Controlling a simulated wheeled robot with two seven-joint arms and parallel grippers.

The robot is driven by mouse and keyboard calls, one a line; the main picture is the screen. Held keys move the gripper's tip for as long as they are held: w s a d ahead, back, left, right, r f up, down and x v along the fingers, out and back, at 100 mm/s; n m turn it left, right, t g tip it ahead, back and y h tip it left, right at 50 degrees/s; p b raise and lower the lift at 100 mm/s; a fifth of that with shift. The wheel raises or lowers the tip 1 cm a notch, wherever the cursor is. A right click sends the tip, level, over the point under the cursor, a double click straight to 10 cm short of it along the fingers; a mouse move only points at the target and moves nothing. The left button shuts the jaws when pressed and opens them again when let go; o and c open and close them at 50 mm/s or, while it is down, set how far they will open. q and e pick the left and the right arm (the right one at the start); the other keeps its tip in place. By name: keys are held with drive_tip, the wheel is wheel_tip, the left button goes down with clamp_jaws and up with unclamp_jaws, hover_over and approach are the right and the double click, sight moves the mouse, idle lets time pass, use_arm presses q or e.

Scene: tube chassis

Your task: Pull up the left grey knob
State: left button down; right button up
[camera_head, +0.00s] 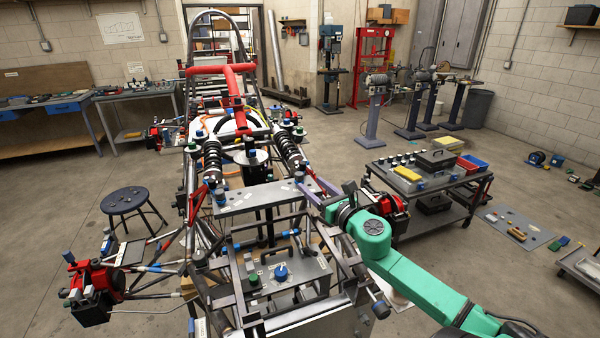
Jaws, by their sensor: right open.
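The tube chassis (235,250) fills the centre, with a grey plate (250,197) across its middle. A small upright knob with a blue top (298,178) stands at the plate's right end; another blue-topped knob (220,199) is at its left end. I cannot tell which piece is the left grey knob at this size. My right gripper (308,183) reaches in from the right on a green arm. Its two pale purple fingers are open, with tips close to the right-end knob; I cannot tell if they touch it. My left gripper is not in view.
A lower grey panel (284,277) carries a blue knob (281,273) and a green knob (253,279). Coil-over shocks (287,149) stand behind the plate. A cart (425,175) is at right, a stool (132,201) at left.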

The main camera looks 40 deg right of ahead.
sight(302, 177)
drive_tip(key=w, duration=0.4)
drive_tip(key=w+d, duration=0.1)
drive_tip(key=w, duration=0.1)
drive_tip(key=shift+w+f+p, duration=0.15)
drive_tip(key=shift+p, duration=0.2)
drive_tip(key=shift+w, duration=0.65)
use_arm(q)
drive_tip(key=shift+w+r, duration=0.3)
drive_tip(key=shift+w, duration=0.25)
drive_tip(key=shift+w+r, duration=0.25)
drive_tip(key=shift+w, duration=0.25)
use_arm(e)
clamp_jaws()
